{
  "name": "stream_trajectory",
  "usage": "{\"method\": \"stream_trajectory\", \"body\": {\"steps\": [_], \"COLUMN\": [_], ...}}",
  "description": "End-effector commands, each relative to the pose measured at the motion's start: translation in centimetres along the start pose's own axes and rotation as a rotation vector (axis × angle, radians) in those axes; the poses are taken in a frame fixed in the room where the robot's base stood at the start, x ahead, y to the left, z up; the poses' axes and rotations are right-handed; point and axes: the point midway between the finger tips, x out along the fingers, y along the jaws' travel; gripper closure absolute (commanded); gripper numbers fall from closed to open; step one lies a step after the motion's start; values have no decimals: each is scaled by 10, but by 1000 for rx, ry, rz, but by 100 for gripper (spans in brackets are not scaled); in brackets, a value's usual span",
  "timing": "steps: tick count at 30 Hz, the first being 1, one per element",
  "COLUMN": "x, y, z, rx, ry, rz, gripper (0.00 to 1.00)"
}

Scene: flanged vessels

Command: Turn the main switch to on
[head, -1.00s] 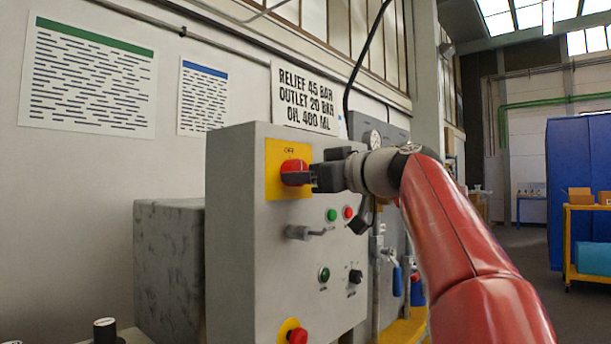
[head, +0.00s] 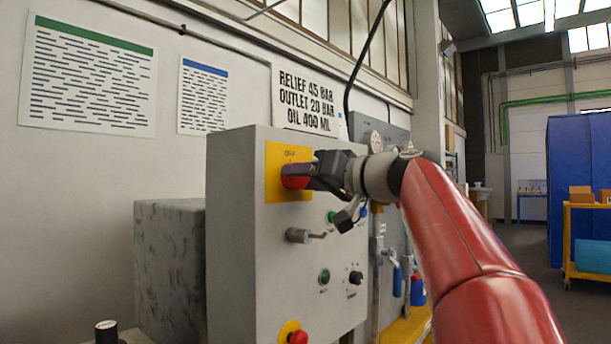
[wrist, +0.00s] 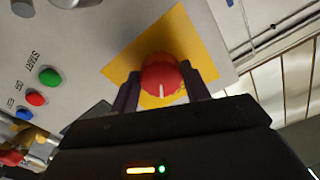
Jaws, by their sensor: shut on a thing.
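The main switch is a red rotary knob (head: 294,176) on a yellow plate (head: 275,158) at the upper part of the grey control cabinet. It also shows in the wrist view as a red knob (wrist: 161,78) with a white mark, on the yellow plate (wrist: 185,35). My gripper (head: 312,176) reaches it from the right. In the wrist view my gripper's fingers (wrist: 162,92) stand on either side of the knob and are shut on it. The lettering above the knob is too small to read for sure, and part of the knob is hidden by the fingers.
The cabinet (head: 235,235) also carries a lever handle (head: 303,235), a green button (head: 324,276), a black selector (head: 355,277) and a red emergency stop (head: 296,335). A stone-like block (head: 168,270) stands to its left. Pipes with blue-handled valves are behind my arm.

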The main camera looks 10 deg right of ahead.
Motion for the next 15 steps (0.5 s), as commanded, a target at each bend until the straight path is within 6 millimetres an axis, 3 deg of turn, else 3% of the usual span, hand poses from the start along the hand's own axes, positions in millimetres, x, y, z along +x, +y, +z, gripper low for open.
{"method": "stream_trajectory", "body": {"steps": [15], "x": [0], "y": [-2], "z": [-1], "rx": [491], "ry": [1], "rz": [0], "gripper": [76]}}
